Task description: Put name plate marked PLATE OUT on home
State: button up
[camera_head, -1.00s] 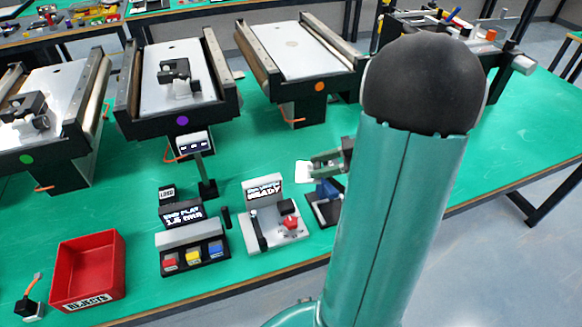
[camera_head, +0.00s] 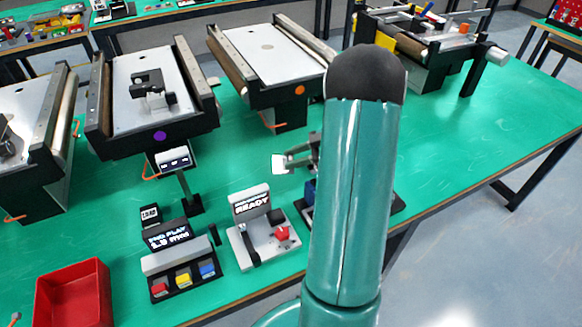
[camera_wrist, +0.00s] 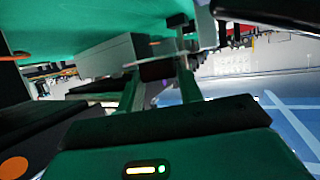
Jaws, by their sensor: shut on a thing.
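My gripper (camera_head: 296,160) is shut on a small white plate (camera_head: 279,164), which sticks out to the left of the fingers in the head view. Its marking cannot be read, so I cannot tell whether it says PLATE OUT. The plate appears to be above the green table, behind the READY control box (camera_head: 251,203). In the wrist view the two fingers (camera_wrist: 158,88) reach away from the camera, with a dark piece across their tips. No spot marked home can be made out.
Conveyors with a purple dot (camera_head: 159,136) and an orange dot (camera_head: 300,90) stand behind. A button box (camera_head: 182,282), a small sign on a post (camera_head: 174,158) and a red bin (camera_head: 75,298) are to the left. The table at right is mostly clear.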

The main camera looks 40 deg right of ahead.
jog(key=w+f, duration=0.1)
jog(key=w+d+f, duration=0.1)
jog(key=f, duration=0.1)
jog(key=w+d+f, duration=0.1)
jog(key=f, duration=0.1)
jog(key=shift+w+d, duration=0.1)
jog(key=shift+d, duration=0.05)
notch_tip(320, 180, down, 4)
jog(key=shift+w+r, duration=0.15)
jog(key=shift+r, duration=0.1)
jog(key=shift+f, duration=0.6)
jog(key=o, duration=1.1)
jog(key=shift+f, duration=0.1)
jog(key=shift+c, duration=0.2)
